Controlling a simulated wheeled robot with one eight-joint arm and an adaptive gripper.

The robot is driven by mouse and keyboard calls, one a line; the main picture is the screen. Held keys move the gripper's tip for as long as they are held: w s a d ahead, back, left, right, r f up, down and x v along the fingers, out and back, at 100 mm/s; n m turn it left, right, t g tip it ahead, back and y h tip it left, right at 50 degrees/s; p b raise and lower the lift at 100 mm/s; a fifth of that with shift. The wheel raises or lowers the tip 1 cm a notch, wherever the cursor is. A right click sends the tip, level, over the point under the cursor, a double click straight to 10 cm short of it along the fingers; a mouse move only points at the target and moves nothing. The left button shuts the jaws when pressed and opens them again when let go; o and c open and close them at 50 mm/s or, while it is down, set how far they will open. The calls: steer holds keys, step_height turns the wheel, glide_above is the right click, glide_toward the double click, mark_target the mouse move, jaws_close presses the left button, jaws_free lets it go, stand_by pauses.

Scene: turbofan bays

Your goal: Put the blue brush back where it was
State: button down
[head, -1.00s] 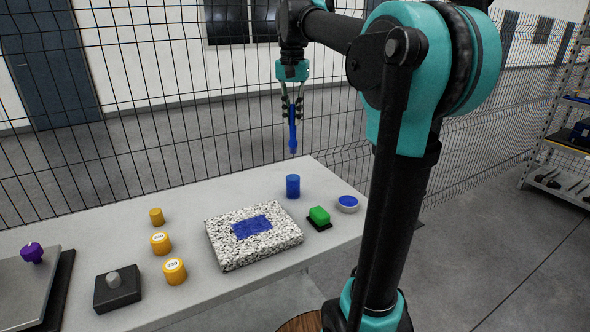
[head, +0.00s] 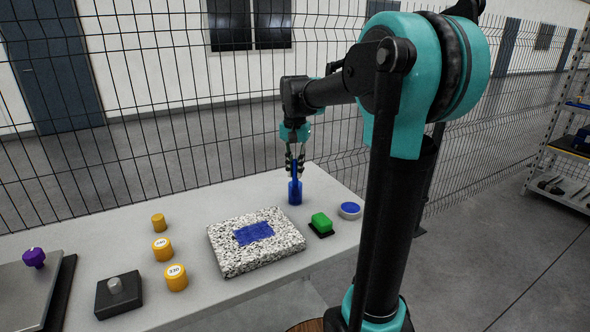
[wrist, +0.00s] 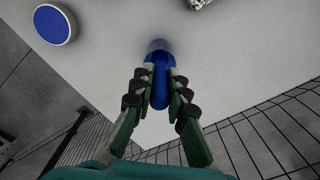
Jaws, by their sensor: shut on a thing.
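The blue brush (head: 295,170) is upright in my gripper (head: 295,160), which is shut on its shaft. In the wrist view my gripper (wrist: 160,85) has its two dark finger pads on either side of the blue brush (wrist: 160,90).
A speckled stone slab (head: 225,240) with a blue patch lies left of the holder. Yellow weights (head: 176,277) are further left. A wire fence (head: 150,120) runs behind the table (head: 200,202).

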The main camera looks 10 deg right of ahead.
steer(key=shift+f, duration=0.2)
steer(key=c, duration=1.5)
jaws_free()
steer(key=shift+r, duration=0.15)
step_height(320, 180, up, 12)
steer(key=shift+r, duration=0.1)
